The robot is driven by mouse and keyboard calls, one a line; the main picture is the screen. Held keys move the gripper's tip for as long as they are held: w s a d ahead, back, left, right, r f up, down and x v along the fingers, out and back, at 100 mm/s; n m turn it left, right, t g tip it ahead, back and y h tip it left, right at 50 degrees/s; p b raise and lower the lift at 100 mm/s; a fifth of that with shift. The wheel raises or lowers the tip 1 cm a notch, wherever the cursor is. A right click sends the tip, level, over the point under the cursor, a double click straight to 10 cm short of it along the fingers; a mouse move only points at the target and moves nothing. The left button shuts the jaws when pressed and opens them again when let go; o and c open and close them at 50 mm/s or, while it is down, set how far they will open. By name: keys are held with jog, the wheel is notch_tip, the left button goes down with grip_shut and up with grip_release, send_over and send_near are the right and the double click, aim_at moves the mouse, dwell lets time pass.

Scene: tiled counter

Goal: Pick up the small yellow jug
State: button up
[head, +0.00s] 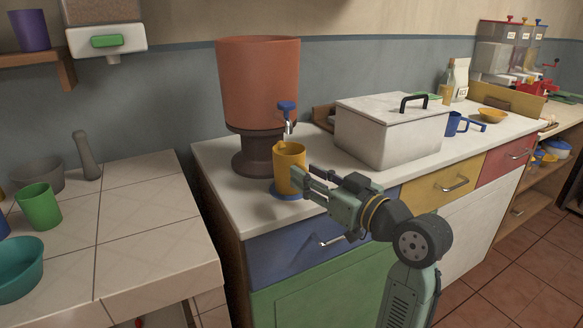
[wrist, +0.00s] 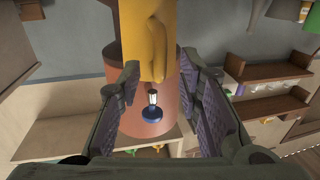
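The small yellow jug (head: 289,166) stands upright under the blue tap of the terracotta dispenser, on a blue round base (head: 288,194) on the white counter top. My gripper (head: 302,178) is at the jug's right side, fingers pointing left toward it. In the wrist view the jug (wrist: 150,40) shows at the top, roughly between the tips of the two spread fingers (wrist: 160,64). The gripper is open. I cannot tell whether a finger touches the jug. The fingers partly hide the jug's lower right in the head view.
The terracotta dispenser (head: 258,85) with its blue tap (head: 286,106) stands close behind the jug. A white lidded box (head: 387,135) is to the right, with a blue mug (head: 455,124) beyond. A tiled counter (head: 130,215) with a green cup (head: 39,206) lies left, across a gap.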

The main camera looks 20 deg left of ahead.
jog(key=shift+w+a, duration=0.3)
jog(key=shift+a, duration=0.3)
jog(key=shift+c, duration=0.3)
grip_shut()
